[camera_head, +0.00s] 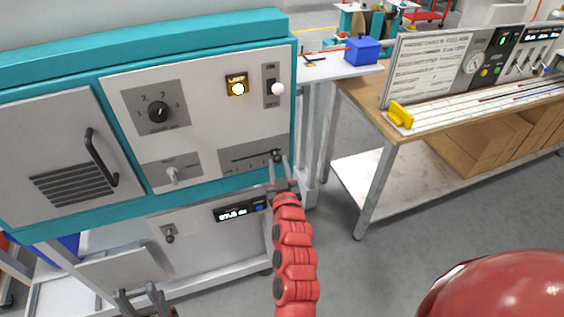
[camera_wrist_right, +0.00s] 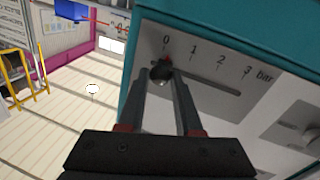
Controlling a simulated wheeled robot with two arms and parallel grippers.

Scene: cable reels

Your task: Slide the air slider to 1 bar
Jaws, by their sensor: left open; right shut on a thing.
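The air slider's panel (camera_head: 248,159) is on the front of the teal and white machine, near its right edge. In the right wrist view, its slot (camera_wrist_right: 210,84) has a scale marked 0, 1, 2, 3 bar. The dark slider knob (camera_wrist_right: 161,74) is at the 0 end of the slot. In the head view, this knob is at the slot's right end. My right gripper (camera_head: 278,163) is shut on the knob, with one finger on each side of it. My left gripper (camera_head: 141,296) is open and empty at the bottom left, below the machine front.
Close to the slider are a grey lever (camera_head: 172,175), a rotary knob (camera_head: 157,112), a lit yellow lamp (camera_head: 237,88) and a white-tipped switch (camera_head: 277,89). A lower unit has a digital display (camera_head: 238,211). A workbench (camera_head: 365,103) stands at the right, with clear floor before it.

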